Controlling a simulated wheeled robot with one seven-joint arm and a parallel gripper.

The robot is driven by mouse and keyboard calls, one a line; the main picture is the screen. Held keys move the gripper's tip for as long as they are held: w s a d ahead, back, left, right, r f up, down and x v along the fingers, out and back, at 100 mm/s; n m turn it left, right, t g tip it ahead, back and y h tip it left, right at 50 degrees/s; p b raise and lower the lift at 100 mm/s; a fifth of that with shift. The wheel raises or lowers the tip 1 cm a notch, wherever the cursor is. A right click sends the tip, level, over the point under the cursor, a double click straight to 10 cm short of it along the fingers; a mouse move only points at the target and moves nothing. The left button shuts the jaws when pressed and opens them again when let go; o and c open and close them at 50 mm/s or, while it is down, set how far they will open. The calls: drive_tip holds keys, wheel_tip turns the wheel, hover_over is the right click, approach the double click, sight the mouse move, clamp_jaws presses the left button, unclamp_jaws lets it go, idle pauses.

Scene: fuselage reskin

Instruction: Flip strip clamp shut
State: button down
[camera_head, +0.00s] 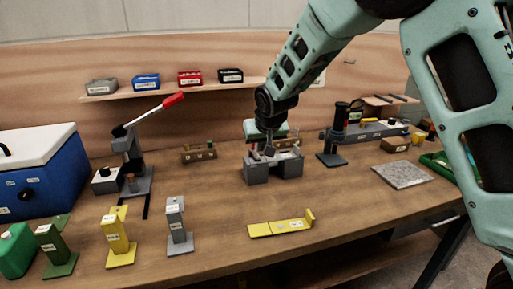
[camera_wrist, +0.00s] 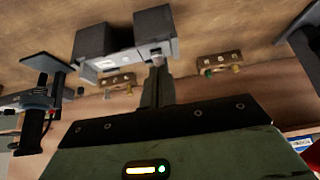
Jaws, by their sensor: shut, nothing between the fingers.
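A grey fixture with two blocks joined by a lighter plate, which looks like the strip clamp, (camera_head: 256,174) stands mid-table. It also shows at the top of the wrist view (camera_wrist: 98,40). My gripper (camera_head: 268,150) is at this fixture, with its fingers pointing down. In the wrist view my gripper (camera_wrist: 157,62) is shut and empty, its tips at the edge of the light plate between the blocks. I cannot tell whether the tips touch it. A clamp lever or flap cannot be made out, and my wrist hides part of the fixture's back.
A lever press with a red handle (camera_head: 172,100) stands left. Yellow (camera_head: 116,238) and grey (camera_head: 177,226) stands are near the front left. A yellow flat bracket (camera_head: 280,227) lies in front. A dark post stand (camera_head: 332,155) is right. The table around the bracket is clear.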

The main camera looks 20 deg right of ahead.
drive_tip(key=s+r+b, duration=0.1)
drive_tip(key=s, duration=0.5)
drive_tip(key=shift+r, duration=0.35)
drive_tip(key=s+a+n+g, duration=0.2)
drive_tip(key=s, duration=0.9)
drive_tip(key=s+a+f+n+g, duration=0.1)
drive_tip(key=s+a+n+g, duration=0.1)
drive_tip(key=s, duration=1)
drive_tip(key=s+a+f+n+g, duration=0.1)
drive_tip(key=s+a+n+g, duration=0.1)
drive_tip(key=s, duration=1)
drive_tip(key=shift+s+a+f+n+g+y, duration=0.15)
drive_tip(key=shift+s+n+g+y, duration=0.15)
drive_tip(key=shift+n, duration=0.5)
